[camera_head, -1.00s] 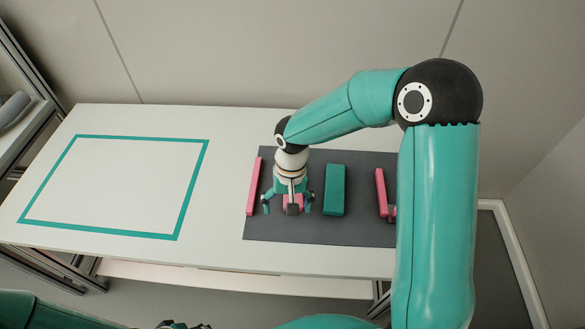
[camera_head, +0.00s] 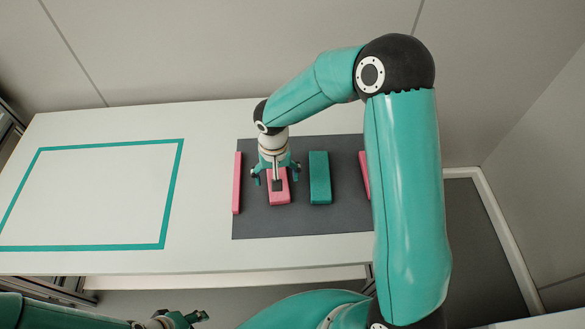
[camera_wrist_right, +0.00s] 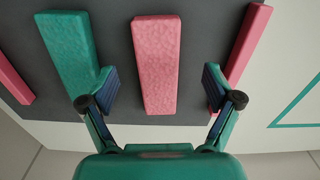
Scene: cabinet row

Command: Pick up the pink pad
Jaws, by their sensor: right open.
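The pink pad (camera_head: 279,194) lies on the dark grey mat (camera_head: 300,222), between a narrow pink bar and a teal block. My right gripper (camera_head: 276,177) is over it from above, partly covering it in the head view. In the right wrist view the pink pad (camera_wrist_right: 157,65) shows between the two spread fingers of my right gripper (camera_wrist_right: 161,85), with gaps on both sides. The gripper is open and empty. My left gripper (camera_head: 186,318) shows at the bottom edge of the head view, away from the table objects; its jaws are too unclear to read.
A teal block (camera_head: 320,178) lies right of the pad. A pink bar (camera_head: 237,183) lies at the mat's left edge, and another (camera_head: 364,172) is partly hidden by my right arm. The teal outline (camera_head: 173,195) on the white table's left side encloses clear space.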

